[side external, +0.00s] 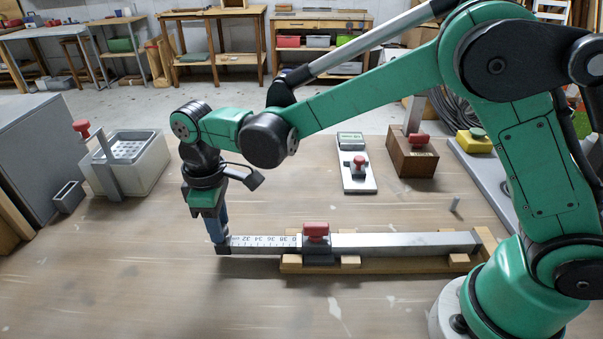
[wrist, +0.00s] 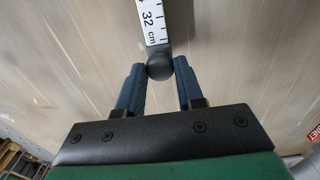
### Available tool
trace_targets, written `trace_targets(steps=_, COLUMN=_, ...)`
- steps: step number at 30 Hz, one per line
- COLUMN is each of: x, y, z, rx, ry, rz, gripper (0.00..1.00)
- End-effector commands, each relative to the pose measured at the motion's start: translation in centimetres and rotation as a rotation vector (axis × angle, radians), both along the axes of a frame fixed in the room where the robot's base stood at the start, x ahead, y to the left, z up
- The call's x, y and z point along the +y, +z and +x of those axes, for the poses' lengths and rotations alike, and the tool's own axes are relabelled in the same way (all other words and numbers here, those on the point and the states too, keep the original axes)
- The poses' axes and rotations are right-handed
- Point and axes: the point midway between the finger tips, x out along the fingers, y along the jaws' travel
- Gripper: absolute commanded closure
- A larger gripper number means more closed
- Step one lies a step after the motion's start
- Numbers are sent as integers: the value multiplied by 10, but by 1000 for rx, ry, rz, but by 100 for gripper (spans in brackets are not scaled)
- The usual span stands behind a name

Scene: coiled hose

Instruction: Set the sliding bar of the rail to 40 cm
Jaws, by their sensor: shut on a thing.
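The rail (side external: 405,243) is a long silver bar on a wooden base (side external: 375,266) on the table. Its sliding bar (side external: 262,241), with a white printed scale, sticks out of the rail's left end. A red clamp knob (side external: 316,229) sits on a dark block where the bar comes out. Scale numbers in the thirties show, but the mark at the block is too small to read surely. My gripper (side external: 221,243) points down at the bar's outer end. In the wrist view its blue fingers are shut on the round dark end knob (wrist: 159,66), beside the "32 cm" print.
Behind the rail stand a white plate with a red knob (side external: 359,174), a wooden block (side external: 411,157) and a yellow button box (side external: 474,141). A white bin (side external: 150,172) and a small grey box (side external: 68,197) are at left. The table left of the bar's end is clear.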

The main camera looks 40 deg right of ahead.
Motion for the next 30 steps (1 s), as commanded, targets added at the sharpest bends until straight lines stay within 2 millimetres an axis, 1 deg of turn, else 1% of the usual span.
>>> trace_targets(steps=5, x=0, y=0, z=0, rx=1, ry=0, rz=-1, gripper=100)
trace_targets(steps=6, x=0, y=0, z=0, rx=1, ry=0, rz=-1, gripper=62)
trace_targets(steps=9, x=0, y=0, z=0, rx=1, ry=0, rz=-1, gripper=35)
trace_targets(steps=17, x=0, y=0, z=0, rx=1, ry=0, rz=-1, gripper=35)
trace_targets(steps=20, x=0, y=5, z=0, rx=1, ry=0, rz=-1, gripper=35)
trace_targets(steps=27, x=0, y=38, z=0, rx=1, ry=0, rz=-1, gripper=35)
trace_targets(steps=30, x=0, y=49, z=0, rx=1, ry=0, rz=-1, gripper=35)
